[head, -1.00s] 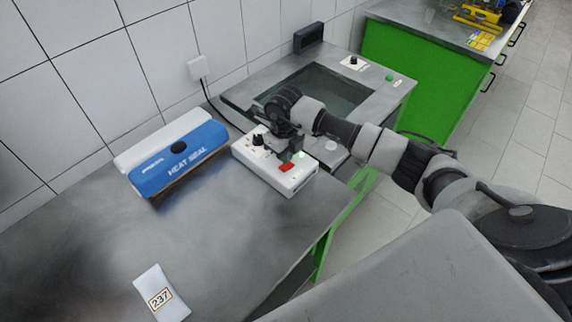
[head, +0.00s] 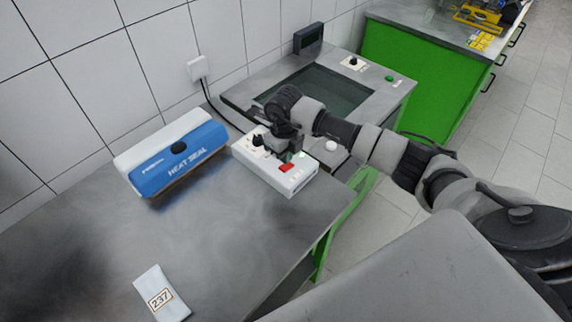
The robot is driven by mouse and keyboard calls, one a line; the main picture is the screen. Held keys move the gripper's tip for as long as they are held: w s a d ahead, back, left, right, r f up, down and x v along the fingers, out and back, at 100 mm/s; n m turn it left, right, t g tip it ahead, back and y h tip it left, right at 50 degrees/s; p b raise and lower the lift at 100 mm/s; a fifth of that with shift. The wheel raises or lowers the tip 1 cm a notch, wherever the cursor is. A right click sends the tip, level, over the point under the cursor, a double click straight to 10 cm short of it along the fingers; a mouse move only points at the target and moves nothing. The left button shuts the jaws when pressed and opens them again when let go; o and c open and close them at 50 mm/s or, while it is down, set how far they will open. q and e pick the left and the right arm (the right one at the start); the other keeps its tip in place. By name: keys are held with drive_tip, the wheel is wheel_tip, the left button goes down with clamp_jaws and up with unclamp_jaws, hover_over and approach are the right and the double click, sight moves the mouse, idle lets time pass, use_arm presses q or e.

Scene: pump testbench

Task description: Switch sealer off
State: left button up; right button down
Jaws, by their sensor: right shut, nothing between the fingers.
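The heat sealer (head: 176,160), with a blue cover marked HEAT SEAL and a white back part, sits on the grey bench against the tiled wall. Its white control box (head: 268,176) stands to the right, with a black knob (head: 257,141), a red switch (head: 286,168) and a small green light (head: 302,154). My right gripper (head: 284,157) is shut and empty, pointing down over the box just behind the red switch. I cannot tell whether it touches the box. Part of the box top is hidden by the gripper. My left gripper is out of view.
A white pouch labelled 237 (head: 161,294) lies at the bench front. A tank (head: 325,92) with a dark screen (head: 308,39) stands behind my right arm. A wall socket (head: 198,68) has a black cable. The bench's middle is clear.

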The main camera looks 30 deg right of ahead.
sight(285, 167)
drive_tip(key=shift+f+b, duration=1.5)
drive_tip(key=shift+f, duration=0.25)
idle(1.2)
drive_tip(key=shift+s, duration=0.1)
drive_tip(key=shift+r+p, duration=0.65)
drive_tip(key=shift+r, duration=0.15)
drive_tip(key=shift+r+p, duration=1.65)
drive_tip(key=shift+r, duration=1.1)
